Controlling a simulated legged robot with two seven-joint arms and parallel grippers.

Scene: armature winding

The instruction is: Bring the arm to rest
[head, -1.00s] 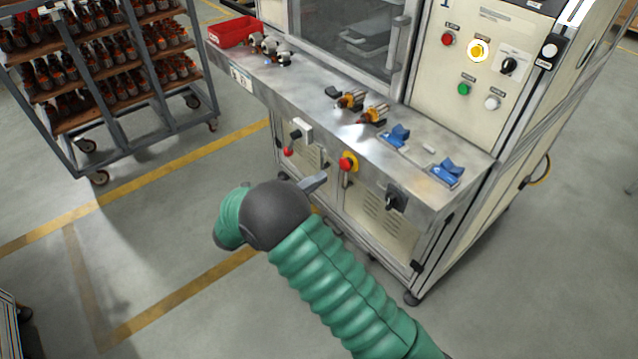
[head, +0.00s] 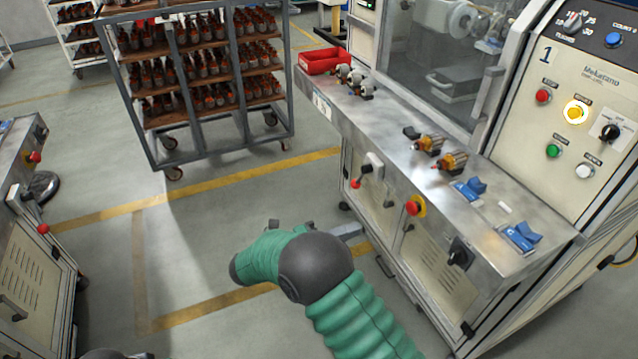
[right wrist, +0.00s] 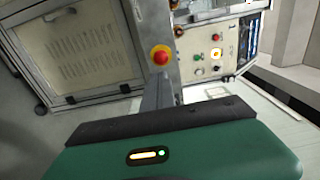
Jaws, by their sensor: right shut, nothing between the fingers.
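My right arm, in green sleeving with a dark grey joint, reaches up from the lower right of the head view. My right gripper (head: 348,232) shows as a small grey tip just beyond the joint, in front of the machine's lower cabinet; most of it is hidden. In the right wrist view the gripper (right wrist: 160,88) is shut and empty, with its narrow grey fingers pointing toward the machine front and a red emergency button (right wrist: 160,55). My left gripper is not clearly in view.
The steel bench (head: 400,152) carries two orange-and-copper armatures (head: 452,162), blue holders (head: 522,236), several grey-topped parts and a red bin (head: 322,61). A control panel (head: 580,120) has a lit yellow button. A loaded rack (head: 205,75) stands behind. Open floor lies left of my arm.

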